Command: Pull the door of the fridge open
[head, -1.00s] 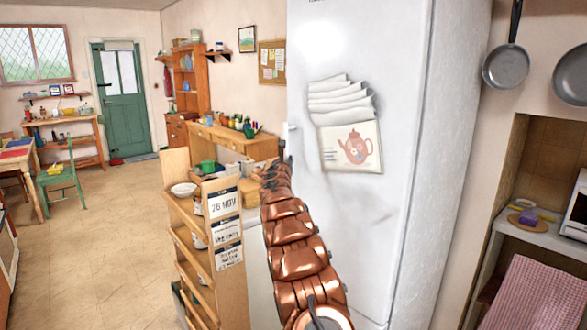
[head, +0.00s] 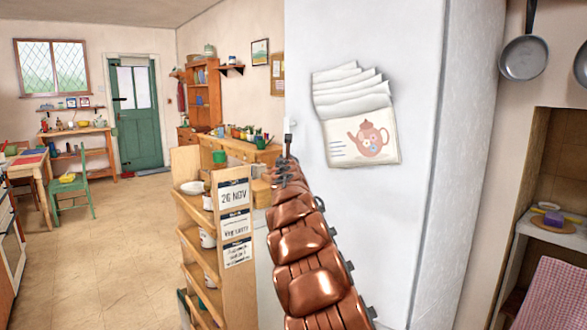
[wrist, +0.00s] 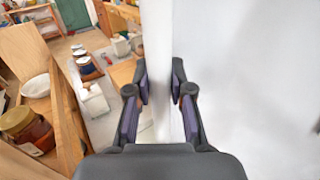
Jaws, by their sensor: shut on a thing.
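The fridge (head: 400,230) is tall and white, and its broad door face (head: 340,30) carries papers and a teapot card (head: 358,135). Its pale upright handle (head: 289,127) is at the left edge of that face. My gripper (head: 287,158) is at this edge, at the end of my copper arm. In the wrist view my gripper (wrist: 160,92) has its fingers on both sides of a white upright bar (wrist: 157,40), shut on it. I take this bar to be the handle. No fridge interior shows, and I cannot tell whether a gap is open at the door.
A wooden shelf rack (head: 236,258) with date labels, a bowl and jars stands close to the left of the fridge. Tan floor (head: 90,260) is free further left. A pan (head: 524,57) hangs to the right, above a niche with a counter (head: 560,235).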

